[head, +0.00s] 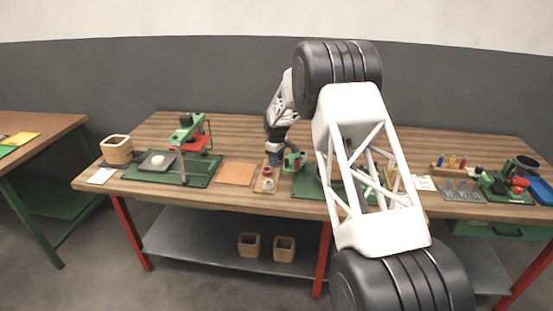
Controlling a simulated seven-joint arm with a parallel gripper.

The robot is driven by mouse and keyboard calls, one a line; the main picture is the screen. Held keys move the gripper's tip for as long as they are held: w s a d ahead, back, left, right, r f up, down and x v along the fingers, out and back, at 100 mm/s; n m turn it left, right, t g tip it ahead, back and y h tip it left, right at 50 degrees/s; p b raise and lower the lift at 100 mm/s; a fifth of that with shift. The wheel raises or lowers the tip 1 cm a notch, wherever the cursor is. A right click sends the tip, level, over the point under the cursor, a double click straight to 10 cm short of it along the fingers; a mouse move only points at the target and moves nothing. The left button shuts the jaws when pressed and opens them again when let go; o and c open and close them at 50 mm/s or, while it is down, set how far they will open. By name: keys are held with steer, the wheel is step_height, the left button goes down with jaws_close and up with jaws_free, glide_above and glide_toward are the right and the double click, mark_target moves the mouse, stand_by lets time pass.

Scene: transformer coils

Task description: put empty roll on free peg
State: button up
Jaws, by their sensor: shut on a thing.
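My gripper (273,157) is over the middle of the long workbench, pointing down. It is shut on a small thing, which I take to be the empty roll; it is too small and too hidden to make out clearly. Just below and in front of it is a small wooden board (259,188) with red-and-white pieces standing on it. I cannot tell which peg on it is free. A green holder (294,160) stands close to the right of the gripper.
A green press (190,135) on a green mat and a wooden box (116,149) stand at the left. An orange-brown sheet (236,173) lies left of the board. Screwdrivers (452,161) and a blue tray (541,191) are at the right. My arm hides the bench's right-centre.

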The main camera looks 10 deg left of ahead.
steer(key=o, duration=1.4)
steer(key=shift+c, duration=0.2)
steer(key=shift+r, duration=0.1)
steer(key=shift+r, duration=2.4)
